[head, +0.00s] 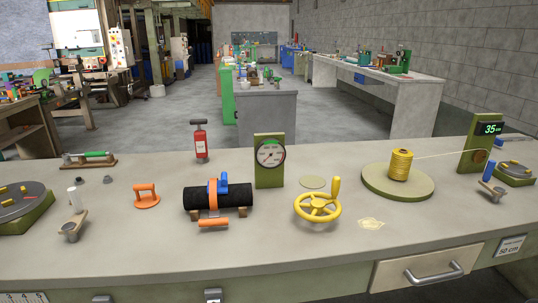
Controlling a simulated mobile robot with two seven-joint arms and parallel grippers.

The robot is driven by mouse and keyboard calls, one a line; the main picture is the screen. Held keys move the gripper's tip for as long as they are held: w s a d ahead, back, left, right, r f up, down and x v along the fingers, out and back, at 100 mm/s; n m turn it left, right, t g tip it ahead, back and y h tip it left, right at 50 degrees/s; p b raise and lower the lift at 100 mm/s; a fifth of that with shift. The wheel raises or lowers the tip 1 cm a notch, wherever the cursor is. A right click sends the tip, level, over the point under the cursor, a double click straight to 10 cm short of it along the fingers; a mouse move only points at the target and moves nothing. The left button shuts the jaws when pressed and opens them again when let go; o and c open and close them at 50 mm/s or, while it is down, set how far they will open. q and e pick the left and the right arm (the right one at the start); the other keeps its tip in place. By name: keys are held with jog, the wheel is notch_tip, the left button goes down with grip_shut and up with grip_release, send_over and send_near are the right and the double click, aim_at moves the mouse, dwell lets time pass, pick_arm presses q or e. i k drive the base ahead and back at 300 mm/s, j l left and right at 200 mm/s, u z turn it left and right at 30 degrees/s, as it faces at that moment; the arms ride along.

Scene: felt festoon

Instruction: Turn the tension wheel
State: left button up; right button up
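The tension wheel appears to be the yellow handwheel (303,206) on the near part of the workbench, right of centre in the head view. It has spokes and an upright yellow crank knob (336,188) on its far right rim. A green gauge block (278,178) with a round white dial (270,153) stands behind it to the left. The dial's reading is too small to tell. Neither of my grippers is in view, and nothing touches the wheel.
Left of the wheel, a black roll (240,198) with an orange strap and blue clamp rests on supports. A yellow spool (400,165) on a green disc (420,188) stands right; its thread runs to a green post (478,150). Bare bench lies in front of the wheel.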

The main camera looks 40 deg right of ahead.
aim_at(317, 207)
jog(key=k+l+z, duration=0.1)
jog(key=z, duration=0.75)
